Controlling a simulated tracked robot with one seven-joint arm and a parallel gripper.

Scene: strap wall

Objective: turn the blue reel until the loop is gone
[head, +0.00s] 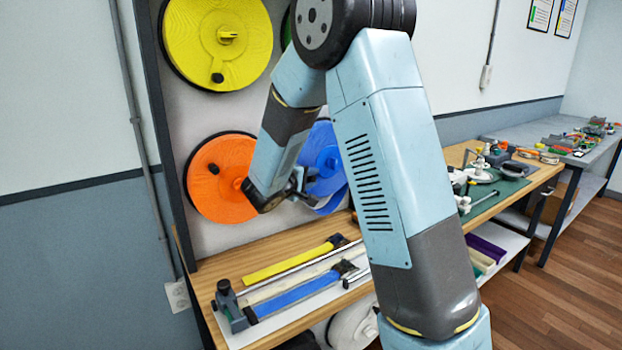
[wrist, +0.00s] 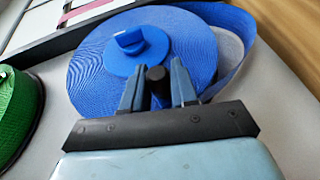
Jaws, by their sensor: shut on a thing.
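The blue reel (wrist: 95,65) fills the middle of the wrist view and has a raised blue hub tab (wrist: 130,40). In the head view the reel (head: 322,150) is partly hidden behind my arm. A slack loop of blue strap (wrist: 243,30) bows out from the reel's edge in the wrist view, with a pale gap inside it. In the head view the loop (head: 333,203) hangs below the reel. My gripper (wrist: 157,88) is shut on the reel's black crank knob (wrist: 156,74), one finger on each side. It also shows in the head view (head: 298,186).
An orange reel (head: 212,180) is left of the blue one and a yellow reel (head: 215,40) is above. A green reel (wrist: 18,115) shows at the wrist view's left edge. The wooden bench (head: 205,283) below bears a board with yellow and blue straps (head: 300,293).

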